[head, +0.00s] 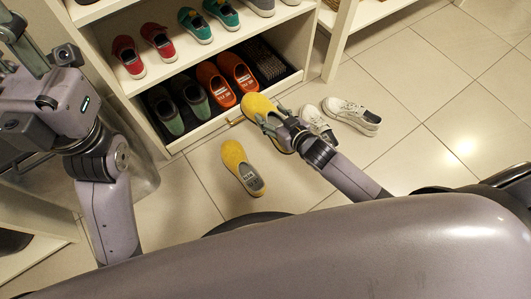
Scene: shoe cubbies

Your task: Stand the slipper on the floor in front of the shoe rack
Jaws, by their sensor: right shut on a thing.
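One yellow slipper (240,167) stands on the tiled floor in front of the shoe rack (215,124), sole down, toe toward the rack. A second yellow slipper (257,106) is at my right gripper (268,121), near the rack's bottom front edge. The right gripper is shut on this slipper, and its fingers hide part of it. I cannot tell whether the held slipper touches the floor. My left gripper (22,45) is at the upper left edge of the view, away from the slippers, and its fingertips are not clear.
Orange shoes (226,84), dark green shoes (178,108) and a dark ridged item (263,62) fill the bottom shelf. Red shoes (143,50) and teal shoes (209,20) sit above. White sneakers (351,115) stand on the floor to the right. Floor beyond them is clear.

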